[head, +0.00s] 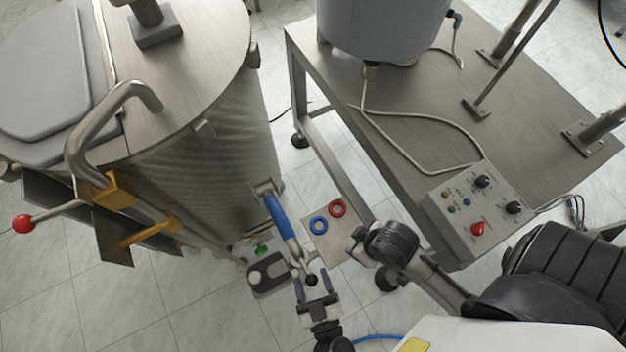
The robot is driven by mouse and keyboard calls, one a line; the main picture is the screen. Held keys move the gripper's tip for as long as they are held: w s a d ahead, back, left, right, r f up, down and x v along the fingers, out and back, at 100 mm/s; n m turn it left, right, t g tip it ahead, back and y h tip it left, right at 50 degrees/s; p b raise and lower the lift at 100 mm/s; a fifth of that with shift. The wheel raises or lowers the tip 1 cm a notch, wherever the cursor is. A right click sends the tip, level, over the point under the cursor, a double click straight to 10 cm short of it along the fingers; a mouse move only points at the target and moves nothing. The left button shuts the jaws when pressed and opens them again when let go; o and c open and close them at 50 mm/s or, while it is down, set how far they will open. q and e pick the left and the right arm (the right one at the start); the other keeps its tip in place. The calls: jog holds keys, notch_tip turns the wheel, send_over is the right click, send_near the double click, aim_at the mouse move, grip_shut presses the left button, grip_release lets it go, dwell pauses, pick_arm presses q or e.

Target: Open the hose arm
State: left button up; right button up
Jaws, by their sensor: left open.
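A metal lever with a blue sleeve (281,217) slants down from the lower side of the steel drum. It looks like the hose arm, but I cannot tell for sure. My left gripper (312,284) is open at its lower end. Its two fingers stand on either side of a small black knob there; I cannot tell whether they touch it. My right arm comes in from the right and ends in a black wrist (391,242).
The steel drum (225,150) fills the left, with a bent metal pipe (105,115) and a red-knobbed lever (24,224). A steel table (420,110) with a control box (480,215) stands right. A plate (335,240) with blue and red rings lies between.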

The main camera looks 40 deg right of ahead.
pick_arm(q)
jog(key=shift+w, duration=0.15)
jog(key=shift+c, duration=0.4)
grip_shut()
